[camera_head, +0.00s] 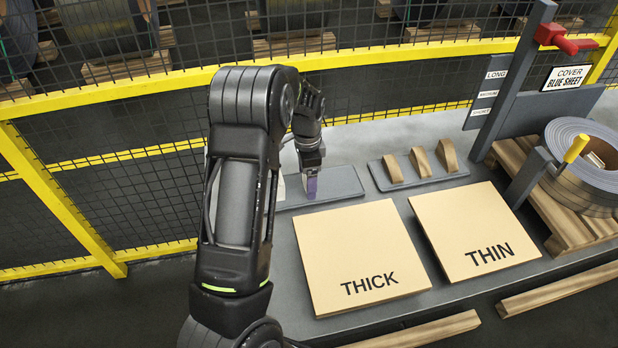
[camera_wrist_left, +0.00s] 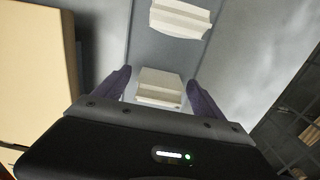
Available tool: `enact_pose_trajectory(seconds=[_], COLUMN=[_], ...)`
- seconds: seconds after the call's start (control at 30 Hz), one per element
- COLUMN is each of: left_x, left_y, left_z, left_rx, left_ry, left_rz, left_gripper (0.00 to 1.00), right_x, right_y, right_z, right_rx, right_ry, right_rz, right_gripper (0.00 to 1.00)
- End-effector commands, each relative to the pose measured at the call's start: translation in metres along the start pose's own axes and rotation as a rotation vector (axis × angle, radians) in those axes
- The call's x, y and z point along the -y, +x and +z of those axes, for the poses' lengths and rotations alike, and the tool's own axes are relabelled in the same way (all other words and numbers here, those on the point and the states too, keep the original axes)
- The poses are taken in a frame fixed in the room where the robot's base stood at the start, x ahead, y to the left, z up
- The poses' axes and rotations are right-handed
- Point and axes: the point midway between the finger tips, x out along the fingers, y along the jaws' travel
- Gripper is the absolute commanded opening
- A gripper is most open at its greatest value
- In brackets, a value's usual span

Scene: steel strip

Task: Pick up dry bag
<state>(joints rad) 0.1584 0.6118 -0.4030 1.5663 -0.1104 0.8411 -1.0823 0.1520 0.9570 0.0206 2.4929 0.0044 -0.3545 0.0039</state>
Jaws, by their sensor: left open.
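My left gripper (camera_head: 311,186) points down over a flat grey tray (camera_head: 343,184) on the bench. In the left wrist view its two purple fingers (camera_wrist_left: 158,80) are open. A small white block-like packet (camera_wrist_left: 160,86), which looks like a dry bag, shows between the fingers; I cannot tell whether they touch it. A second white packet (camera_wrist_left: 180,18) lies farther along the grey tray (camera_wrist_left: 146,50). In the head view my arm hides most of the tray's left end, with only a pale sliver showing there. My right gripper is not in view.
Boards marked THICK (camera_head: 362,250) and THIN (camera_head: 474,232) lie in front of the tray. A second grey tray (camera_head: 435,180) holds three tan curved pieces. A steel strip coil (camera_head: 585,165) sits on a pallet at right. A yellow-framed mesh fence (camera_head: 150,190) stands behind.

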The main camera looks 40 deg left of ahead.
Motion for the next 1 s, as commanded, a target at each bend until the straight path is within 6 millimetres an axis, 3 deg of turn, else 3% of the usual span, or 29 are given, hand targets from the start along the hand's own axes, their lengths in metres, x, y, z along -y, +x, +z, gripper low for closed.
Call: enact_pose_trajectory(seconds=[0.53,1.0], left_x=[0.0001,0.0001], left_y=[-0.0002,-0.0002], left_z=[0.0000,-0.0001], left_rx=[0.000,0.000], left_ry=[0.000,0.000], left_rz=[0.000,0.000], left_gripper=[0.80,0.42], right_x=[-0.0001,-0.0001], right_y=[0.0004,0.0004], right_z=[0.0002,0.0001], right_rx=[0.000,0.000], right_ry=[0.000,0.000], right_rz=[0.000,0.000], right_gripper=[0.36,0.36])
